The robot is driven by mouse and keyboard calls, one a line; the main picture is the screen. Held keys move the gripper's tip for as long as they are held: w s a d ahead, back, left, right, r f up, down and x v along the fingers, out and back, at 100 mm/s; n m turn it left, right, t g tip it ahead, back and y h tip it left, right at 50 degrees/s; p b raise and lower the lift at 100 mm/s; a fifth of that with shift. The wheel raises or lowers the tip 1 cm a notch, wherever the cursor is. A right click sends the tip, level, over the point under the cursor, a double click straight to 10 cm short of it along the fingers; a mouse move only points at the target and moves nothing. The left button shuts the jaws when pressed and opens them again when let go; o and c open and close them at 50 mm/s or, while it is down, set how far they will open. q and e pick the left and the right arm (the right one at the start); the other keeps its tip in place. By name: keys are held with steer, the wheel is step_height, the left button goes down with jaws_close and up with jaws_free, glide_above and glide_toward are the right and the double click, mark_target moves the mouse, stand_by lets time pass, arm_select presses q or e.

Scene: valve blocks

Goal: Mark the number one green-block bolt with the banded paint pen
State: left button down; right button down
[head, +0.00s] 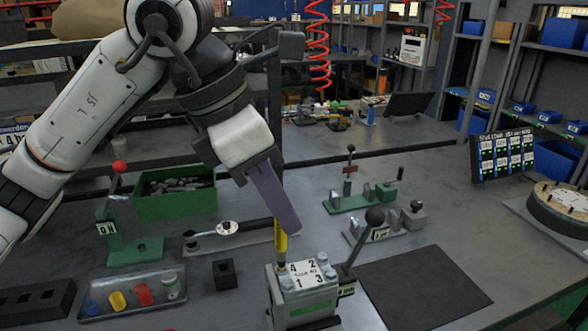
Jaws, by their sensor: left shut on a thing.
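My left gripper (274,205) is shut on a yellow paint pen (280,236) with a dark band near its lower end. The pen points down, close to upright. Its lower end is at the back left corner of the valve block (305,300), beside the printed 4; I cannot tell whether it touches the bolt there. The block is grey metal with a green strip on its front face. Its white top plate (303,273) reads 4 and 2 at the back, 1 and 3 at the front. My right gripper is not in view.
A grey tray (132,308) with blue, yellow, red and pale cylinders lies front left. A small black holed cube (224,274) stands left of the block. A black-knobbed lever (375,217) rises close behind right. A dark mat (420,285) lies bare at right.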

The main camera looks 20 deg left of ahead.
arm_select(q)
steer(key=shift+w+d+r+n+t+y, duration=0.15)
steer(key=shift+w+r+n, duration=0.1)
steer(key=shift+r+n, duration=0.3)
steer(key=shift+w+d+r+n+t+y, duration=0.15)
steer(key=shift+w+r+n, duration=0.1)
steer(key=shift+r+n, duration=0.3)
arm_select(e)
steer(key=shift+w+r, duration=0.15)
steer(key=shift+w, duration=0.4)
arm_select(q)
steer(key=shift+a+f, duration=0.1)
